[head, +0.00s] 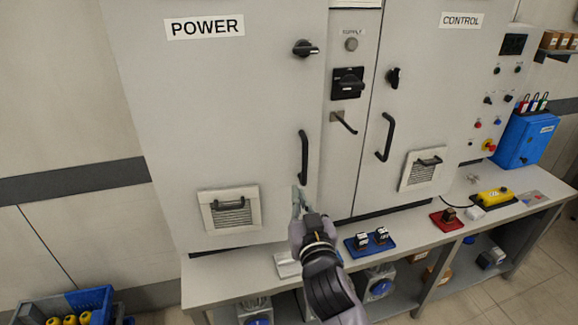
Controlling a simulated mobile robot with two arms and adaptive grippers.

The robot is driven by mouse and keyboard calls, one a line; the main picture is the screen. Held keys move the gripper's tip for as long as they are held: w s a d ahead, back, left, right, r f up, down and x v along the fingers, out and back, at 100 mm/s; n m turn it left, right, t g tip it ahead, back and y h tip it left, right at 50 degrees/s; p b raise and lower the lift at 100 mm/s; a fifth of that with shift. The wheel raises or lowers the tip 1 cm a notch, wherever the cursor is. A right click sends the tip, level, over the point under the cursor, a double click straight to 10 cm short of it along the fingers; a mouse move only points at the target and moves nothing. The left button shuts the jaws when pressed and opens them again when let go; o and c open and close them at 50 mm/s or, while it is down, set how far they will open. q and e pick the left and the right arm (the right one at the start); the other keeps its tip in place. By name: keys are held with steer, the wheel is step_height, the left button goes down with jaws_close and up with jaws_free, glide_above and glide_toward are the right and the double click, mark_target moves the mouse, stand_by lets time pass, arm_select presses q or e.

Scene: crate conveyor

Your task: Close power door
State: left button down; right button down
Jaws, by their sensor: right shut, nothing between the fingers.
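The power door (240,110) is a light grey cabinet door with a POWER label (205,27). It looks shut or nearly so; I cannot tell whether a narrow gap remains at its right edge. A black vertical bar handle (303,157) is on its right side, with a black rotary latch (305,48) above. My right gripper (299,196) is shut and empty, with its fingertips just below the handle's lower end, in front of the door. I cannot tell whether they touch the door. My left gripper is out of view.
The control door (430,80) is at the right, beyond a narrow panel with a black switch (348,83) and a protruding lever (344,122). A bench (410,228) below bears a blue tray (370,243) and a red tray (446,219). A blue crate (65,305) stands at lower left.

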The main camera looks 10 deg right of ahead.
mark_target(287, 161)
steer(key=w+p, duration=0.1)
steer(key=w, duration=0.2)
steer(key=w+p, duration=0.1)
steer(key=w, duration=0.3)
steer(key=w+p, duration=0.1)
steer(key=w, duration=0.3)
steer(key=shift+w+d, duration=0.1)
steer(key=shift+d, duration=0.3)
steer(key=shift+w, duration=0.7)
steer(key=shift+d+f, duration=0.1)
